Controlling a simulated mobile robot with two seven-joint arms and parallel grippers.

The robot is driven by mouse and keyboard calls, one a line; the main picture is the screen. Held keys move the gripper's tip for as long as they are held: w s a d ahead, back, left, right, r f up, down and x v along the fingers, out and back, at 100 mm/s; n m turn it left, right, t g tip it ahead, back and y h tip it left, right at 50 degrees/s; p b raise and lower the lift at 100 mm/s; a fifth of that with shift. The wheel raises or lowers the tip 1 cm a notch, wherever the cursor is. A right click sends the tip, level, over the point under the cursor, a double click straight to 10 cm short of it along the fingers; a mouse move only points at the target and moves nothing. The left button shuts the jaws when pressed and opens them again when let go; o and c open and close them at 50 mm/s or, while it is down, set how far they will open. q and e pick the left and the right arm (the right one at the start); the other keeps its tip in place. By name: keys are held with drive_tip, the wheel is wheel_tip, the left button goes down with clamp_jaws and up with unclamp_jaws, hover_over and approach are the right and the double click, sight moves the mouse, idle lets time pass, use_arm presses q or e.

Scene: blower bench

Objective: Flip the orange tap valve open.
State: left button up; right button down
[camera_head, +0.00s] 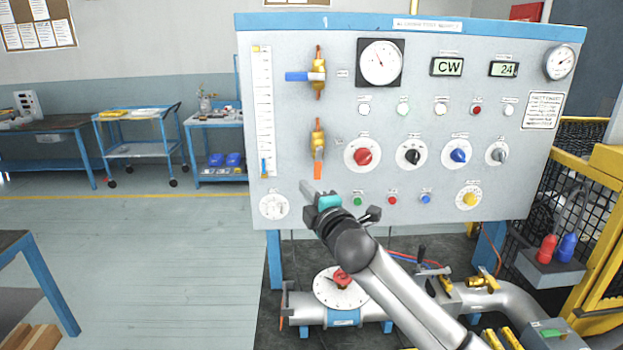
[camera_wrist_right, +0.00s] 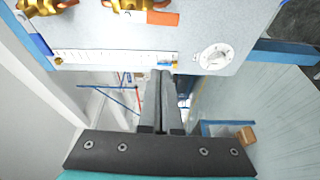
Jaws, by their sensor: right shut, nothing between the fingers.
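The orange tap valve has a brass body (camera_head: 318,136) and an orange handle (camera_head: 317,170) that hangs straight down, in line with the body, on the left part of the panel. In the right wrist view its orange handle (camera_wrist_right: 162,18) shows near the top edge, beside part of the brass body (camera_wrist_right: 125,5). My right gripper (camera_head: 306,186) is shut and empty, a little below and left of the handle in the head view. Its closed fingers (camera_wrist_right: 163,74) appear apart from the handle in the wrist view. My left gripper is not in view.
A second brass valve (camera_head: 318,72) with a blue handle (camera_head: 297,76) pointing left sits above. A rotary dial (camera_head: 273,206) is at lower left, and a red knob (camera_head: 362,156) to the right. The pipe (camera_head: 307,308) runs below the panel.

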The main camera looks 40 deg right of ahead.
sight(318, 171)
drive_tip(key=x, duration=0.8)
drive_tip(key=s+d+p, duration=0.1)
drive_tip(key=s+d, duration=0.1)
drive_tip(key=d, duration=0.1)
drive_tip(key=shift+d+f+p, duration=0.1)
drive_tip(key=shift+d+p, duration=0.1)
drive_tip(key=shift+p, duration=0.15)
drive_tip(key=shift+s, duration=0.1)
drive_tip(key=shift+s+d, duration=0.25)
drive_tip(key=shift+d, duration=0.3)
